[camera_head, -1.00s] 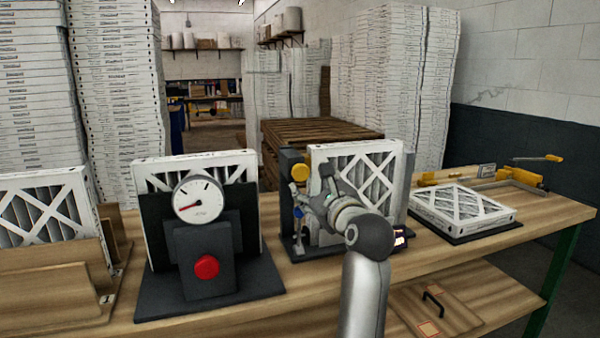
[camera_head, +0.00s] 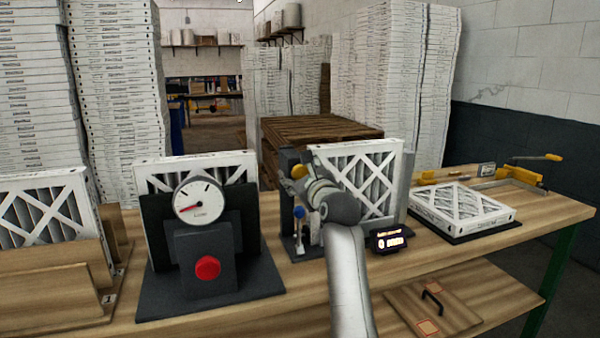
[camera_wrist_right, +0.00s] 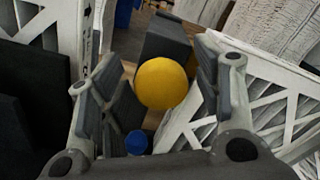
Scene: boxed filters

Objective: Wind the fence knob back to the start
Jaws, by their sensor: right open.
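The yellow round knob (camera_head: 299,171) sits at the upper left of the dark fixture (camera_head: 290,160) that holds an upright white-framed filter (camera_head: 372,180). In the right wrist view the knob (camera_wrist_right: 162,83) lies between the two open fingers of my right gripper (camera_wrist_right: 155,95), towards their far ends. I see no clear finger contact with it. A smaller blue knob (camera_head: 299,211) is below it and also shows in the right wrist view (camera_wrist_right: 137,142). My left gripper is not in view.
A gauge stand with a white dial (camera_head: 198,201) and red button (camera_head: 207,268) stands left of the fixture. A small display (camera_head: 389,239) sits to the right of my arm. A flat filter (camera_head: 460,205) lies further right. A wooden rack (camera_head: 60,300) is at far left.

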